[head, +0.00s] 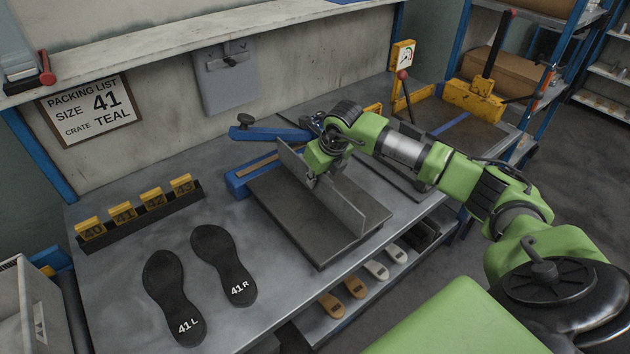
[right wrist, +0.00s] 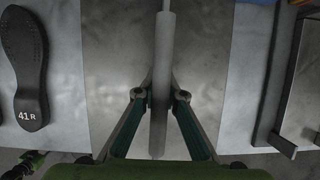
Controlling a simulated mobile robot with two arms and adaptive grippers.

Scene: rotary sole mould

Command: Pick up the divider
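The divider (head: 345,208) is a thin grey upright plate standing over a dark flat board (head: 312,242) on the bench. My right gripper (head: 318,178) is at its top edge, near the middle of its length. In the right wrist view the divider (right wrist: 161,125) runs between the two fingers of my right gripper (right wrist: 161,85). The fingers slant inward and their tips meet the plate on both sides. Whether the lower edge touches the board is unclear. A small green and black part at that view's lower left looks like my left gripper (right wrist: 25,165); its fingers are unclear.
Two black soles, 41 L (head: 172,300) and 41 R (head: 224,265), lie left of the board. A dark rack (head: 140,217) with yellow numbered blocks stands behind them. A blue clamp frame (head: 236,184) is by the board's left edge. A yellow-framed device (head: 473,98) stands back right.

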